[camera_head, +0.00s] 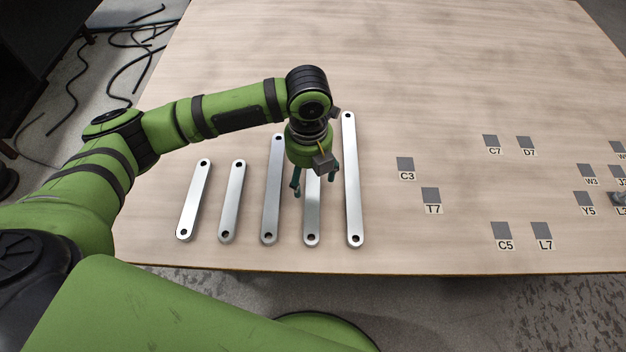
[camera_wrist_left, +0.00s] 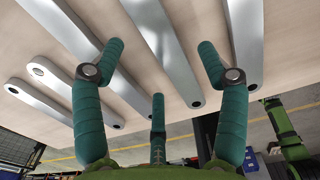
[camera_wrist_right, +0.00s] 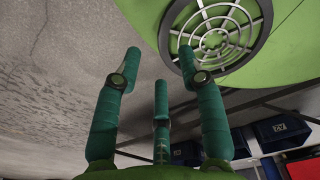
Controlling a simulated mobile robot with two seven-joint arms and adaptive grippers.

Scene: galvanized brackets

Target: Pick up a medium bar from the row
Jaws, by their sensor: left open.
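A row of silver bars with a hole at each end lies on the wooden table, shorter at the left and longest at the right. Two are of middle length: a left medium bar (camera_head: 270,195) and a right medium bar (camera_head: 312,222). My left gripper (camera_head: 314,187) is open above the right medium bar, its fingers on either side of it and its body hiding the bar's far end. In the left wrist view, the right medium bar (camera_wrist_left: 172,50) runs between the spread fingers, not gripped. My right gripper (camera_wrist_right: 155,60) is open and empty, away from the table.
The short bars (camera_head: 194,200) (camera_head: 232,200) lie left and the longest bar (camera_head: 353,190) close on the right. Grey labelled squares, such as C3 (camera_head: 405,163) and T7 (camera_head: 430,194), mark the table's right side. The table's far middle is clear.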

